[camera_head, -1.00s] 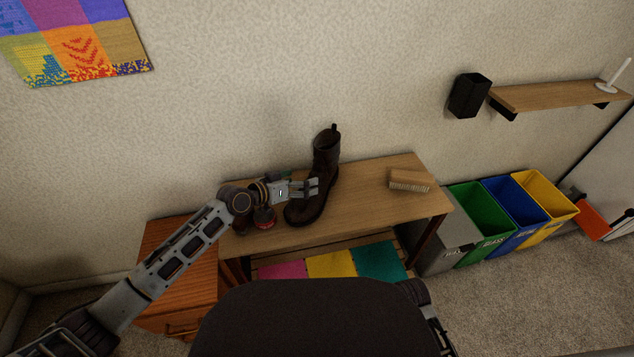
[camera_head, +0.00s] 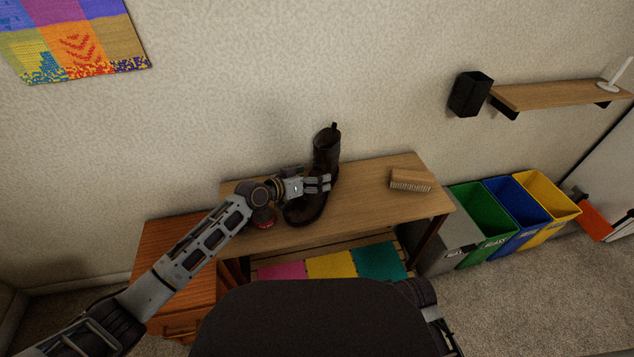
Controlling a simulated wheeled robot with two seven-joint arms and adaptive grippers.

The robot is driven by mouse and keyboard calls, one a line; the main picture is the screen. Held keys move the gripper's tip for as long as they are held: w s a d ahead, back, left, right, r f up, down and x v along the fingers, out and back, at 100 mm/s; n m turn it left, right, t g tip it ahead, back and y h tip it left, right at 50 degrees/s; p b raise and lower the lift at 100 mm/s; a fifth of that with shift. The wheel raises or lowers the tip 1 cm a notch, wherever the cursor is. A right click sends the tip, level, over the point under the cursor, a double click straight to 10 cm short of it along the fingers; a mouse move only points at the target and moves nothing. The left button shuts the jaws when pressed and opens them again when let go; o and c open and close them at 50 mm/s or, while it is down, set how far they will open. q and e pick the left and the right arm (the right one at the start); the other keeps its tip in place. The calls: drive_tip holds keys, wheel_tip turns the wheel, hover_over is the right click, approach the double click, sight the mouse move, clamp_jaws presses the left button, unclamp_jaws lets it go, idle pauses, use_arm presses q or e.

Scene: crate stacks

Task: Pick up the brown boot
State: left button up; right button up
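The brown boot (camera_head: 327,150) stands upright on the wooden bench (camera_head: 365,190), its shaft toward the wall and its toe toward me. My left gripper (camera_head: 325,184) is at the boot, its fingers pointing right and overlapping the lower shaft in the picture. The fingers look apart, with a narrow gap between them. I cannot tell whether they touch the boot. Part of the boot is hidden behind the gripper. My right gripper is not in view; only part of my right arm shows at the bottom.
A brush (camera_head: 410,180) lies on the bench to the right. A red-topped tin (camera_head: 263,218) stands left of the boot, partly hidden by my arm. A wooden cabinet (camera_head: 165,262) is at left. Green (camera_head: 480,222), blue and yellow bins stand at right.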

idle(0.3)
use_arm(q)
drive_tip(key=c, duration=1.6)
drive_tip(key=shift+r, duration=0.1)
